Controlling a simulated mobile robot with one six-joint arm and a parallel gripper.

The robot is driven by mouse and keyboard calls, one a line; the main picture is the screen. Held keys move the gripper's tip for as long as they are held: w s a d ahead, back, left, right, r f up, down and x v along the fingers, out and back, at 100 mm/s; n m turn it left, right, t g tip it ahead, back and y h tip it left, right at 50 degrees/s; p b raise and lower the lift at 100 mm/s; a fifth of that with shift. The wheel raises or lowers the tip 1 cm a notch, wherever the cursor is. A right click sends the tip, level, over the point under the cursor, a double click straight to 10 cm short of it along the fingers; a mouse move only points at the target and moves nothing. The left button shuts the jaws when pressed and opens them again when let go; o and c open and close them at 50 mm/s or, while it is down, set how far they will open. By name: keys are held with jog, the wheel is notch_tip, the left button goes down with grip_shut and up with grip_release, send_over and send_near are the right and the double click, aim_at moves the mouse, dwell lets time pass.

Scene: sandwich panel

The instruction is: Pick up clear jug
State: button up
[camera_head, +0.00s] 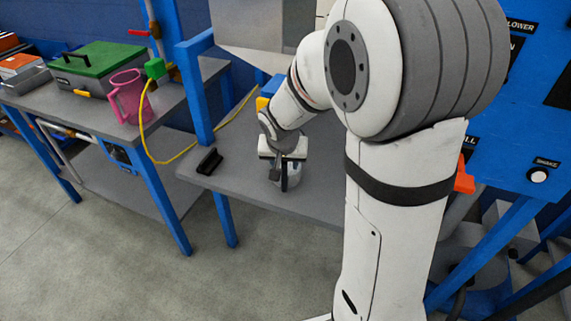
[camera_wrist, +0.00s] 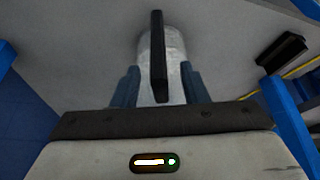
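The clear jug (camera_head: 293,172) stands on the grey bench under my gripper (camera_head: 283,158), which partly hides it in the head view. In the wrist view the jug's pale, see-through body (camera_wrist: 178,50) is at top centre, with its dark upright handle facing the camera. My gripper (camera_wrist: 161,85) has its two blue-grey fingers spread apart, one on each side of the handle. Neither finger touches the handle. I cannot tell whether the fingertips touch the jug's body.
A black object (camera_head: 209,161) lies on the bench left of the jug; it also shows in the wrist view (camera_wrist: 281,52). A blue post (camera_head: 197,95) rises behind it. A pink jug (camera_head: 128,96) and a green-lidded box (camera_head: 97,65) stand on the left bench.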

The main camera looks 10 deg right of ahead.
jog(key=shift+f, duration=0.15)
grip_shut()
dwell(0.4)
